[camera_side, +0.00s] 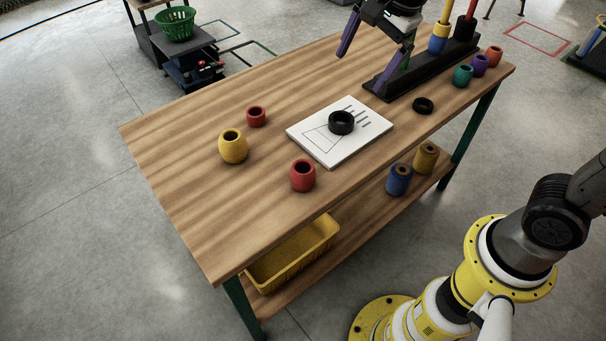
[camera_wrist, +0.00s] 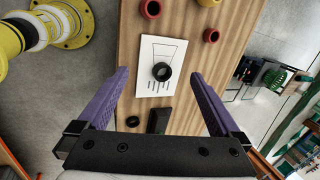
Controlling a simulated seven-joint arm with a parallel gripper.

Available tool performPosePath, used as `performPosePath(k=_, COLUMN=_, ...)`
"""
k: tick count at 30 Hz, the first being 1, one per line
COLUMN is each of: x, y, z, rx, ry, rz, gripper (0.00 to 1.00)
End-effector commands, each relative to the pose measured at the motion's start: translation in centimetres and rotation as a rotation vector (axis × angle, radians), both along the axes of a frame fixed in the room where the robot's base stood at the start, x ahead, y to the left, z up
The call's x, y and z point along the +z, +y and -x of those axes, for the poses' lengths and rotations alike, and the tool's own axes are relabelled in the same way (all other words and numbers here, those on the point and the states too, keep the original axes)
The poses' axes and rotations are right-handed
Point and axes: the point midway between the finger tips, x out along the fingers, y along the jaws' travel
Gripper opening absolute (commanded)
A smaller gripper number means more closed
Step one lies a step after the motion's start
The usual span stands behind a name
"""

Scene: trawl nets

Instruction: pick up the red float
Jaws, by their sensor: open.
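Two red floats stand on the wooden table. The larger-looking one (camera_side: 303,175) is near the front edge, and it also shows at the top of the wrist view (camera_wrist: 151,8). The smaller-looking one (camera_side: 256,116) is farther back, and it shows at upper right in the wrist view (camera_wrist: 211,35). My gripper (camera_side: 361,73) is open and empty, with purple fingers. It is above the table's back right part, beside the black rack and well apart from both red floats. In the wrist view its fingers (camera_wrist: 158,73) are spread wide.
A yellow float (camera_side: 233,147) stands left of the red ones. A white sheet (camera_side: 310,142) carries a black ring (camera_side: 341,122); another black ring (camera_side: 423,105) lies farther right. A black rack (camera_side: 388,88) and teal (camera_side: 463,75), purple (camera_side: 480,65) and orange (camera_side: 494,56) floats occupy the right end.

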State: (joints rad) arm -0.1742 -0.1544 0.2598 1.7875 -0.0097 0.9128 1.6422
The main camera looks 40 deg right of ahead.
Motion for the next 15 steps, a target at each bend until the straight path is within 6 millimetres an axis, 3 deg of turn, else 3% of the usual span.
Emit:
performPosePath(k=3, x=-4.4, y=3.0, z=-3.6, rx=-0.076, ry=0.096, rz=-0.020, gripper=1.00)
performPosePath(k=6, x=-8.0, y=5.2, z=-5.4, rx=-0.087, ry=0.161, rz=-0.011, gripper=1.00)
performPosePath(k=12, x=-13.8, y=7.8, z=-5.8, rx=-0.033, ry=0.265, rz=0.031, gripper=1.00)
performPosePath(k=15, x=-15.2, y=8.3, z=-5.3, rx=-0.020, ry=0.292, rz=0.043, gripper=1.00)
